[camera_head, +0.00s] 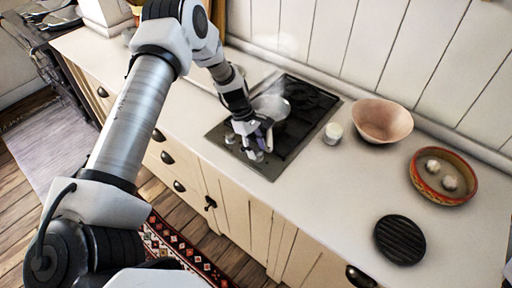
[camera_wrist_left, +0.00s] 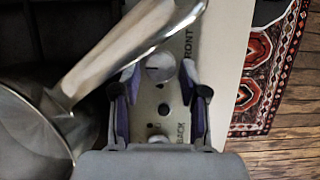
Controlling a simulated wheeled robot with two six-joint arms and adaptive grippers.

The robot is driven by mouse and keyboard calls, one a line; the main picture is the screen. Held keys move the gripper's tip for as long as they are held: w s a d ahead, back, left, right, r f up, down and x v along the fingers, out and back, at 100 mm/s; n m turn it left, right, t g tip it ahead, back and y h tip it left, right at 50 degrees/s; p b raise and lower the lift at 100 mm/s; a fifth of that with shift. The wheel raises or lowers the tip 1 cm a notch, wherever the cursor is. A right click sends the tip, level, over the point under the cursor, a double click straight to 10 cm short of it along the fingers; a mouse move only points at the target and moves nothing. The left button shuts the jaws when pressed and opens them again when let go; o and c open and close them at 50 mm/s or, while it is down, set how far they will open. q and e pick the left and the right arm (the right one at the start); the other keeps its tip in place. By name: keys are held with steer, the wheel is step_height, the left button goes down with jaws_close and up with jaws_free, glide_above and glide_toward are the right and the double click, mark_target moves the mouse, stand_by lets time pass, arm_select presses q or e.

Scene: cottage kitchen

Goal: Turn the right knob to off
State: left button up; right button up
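The hob (camera_head: 222,133) is a dark cooktop with a metal control strip along its front left. A round metal knob (camera_wrist_left: 160,66) beside the word FRONT shows between my left fingertips in the wrist view. Another knob (camera_wrist_left: 158,139) shows nearer the palm, by the word BACK. In the head view one knob (camera_head: 230,138) stands left of my left gripper (camera_head: 258,146). The left gripper also shows in the wrist view (camera_wrist_left: 159,76), its purple-padded fingers spread apart and pointing down at the right knob. I cannot tell if they touch it. My right gripper is out of view.
A metal pan (camera_head: 271,107) sits on the hob close to my gripper; its handle (camera_wrist_left: 125,50) crosses beside the fingers. A white jar (camera_head: 333,133), a pinkish bowl (camera_head: 382,120), a red-rimmed bowl (camera_head: 417,184) and a black round trivet (camera_head: 400,239) stand right on the counter.

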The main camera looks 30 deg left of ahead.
arm_select(q)
steer(key=v, duration=1.2)
steer(key=shift+f, duration=0.1)
